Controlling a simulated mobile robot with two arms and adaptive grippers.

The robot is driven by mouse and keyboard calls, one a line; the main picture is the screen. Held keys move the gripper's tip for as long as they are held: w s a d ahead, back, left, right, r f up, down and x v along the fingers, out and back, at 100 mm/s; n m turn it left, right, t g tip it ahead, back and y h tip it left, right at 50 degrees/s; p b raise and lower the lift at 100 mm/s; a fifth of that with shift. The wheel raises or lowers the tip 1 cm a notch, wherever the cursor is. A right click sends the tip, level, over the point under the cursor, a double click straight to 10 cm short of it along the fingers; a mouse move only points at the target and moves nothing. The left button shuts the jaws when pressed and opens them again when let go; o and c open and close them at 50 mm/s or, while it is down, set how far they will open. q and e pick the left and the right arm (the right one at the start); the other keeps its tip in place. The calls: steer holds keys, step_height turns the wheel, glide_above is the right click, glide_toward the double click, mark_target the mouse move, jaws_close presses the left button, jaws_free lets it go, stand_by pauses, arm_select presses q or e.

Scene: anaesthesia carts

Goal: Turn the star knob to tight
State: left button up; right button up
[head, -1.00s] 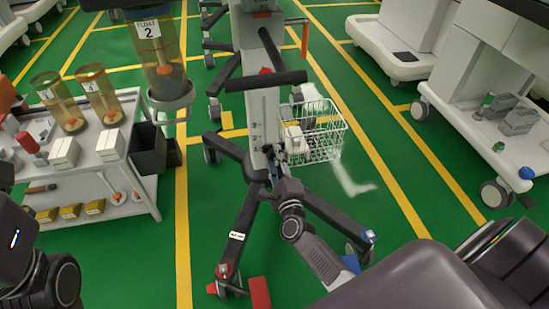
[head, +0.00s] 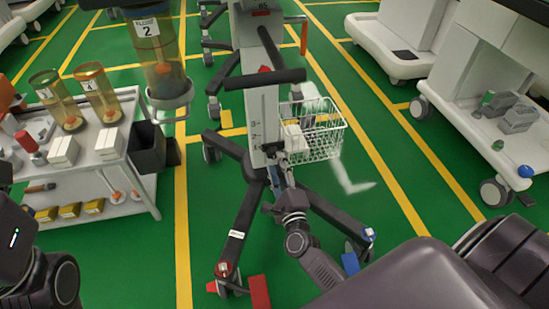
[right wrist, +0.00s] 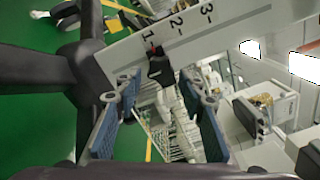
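The pale stand column (head: 264,112) rises from a dark base with spread legs in the head view. In the right wrist view, the column (right wrist: 215,18) carries a scale with 1, 2 and 3. A small dark knob with a red mark (right wrist: 160,70) sits by the 1; its star shape and setting are not clear. My right gripper (right wrist: 158,97) is open, with its blue-padded fingers apart and the knob beyond the tips, roughly between them. In the head view my right gripper (head: 274,168) is low at the column and partly hides the knob area. My left gripper is out of view.
A white wire basket (head: 322,138) hangs right of the column. A dark crossbar (head: 264,79) lies above. A trolley with amber cylinders (head: 100,165) stands left, and a white cart (head: 470,130) stands right. Dark stand legs spread over the green floor.

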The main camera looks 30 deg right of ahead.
steer(key=v, duration=0.8)
steer(key=shift+w, duration=0.15)
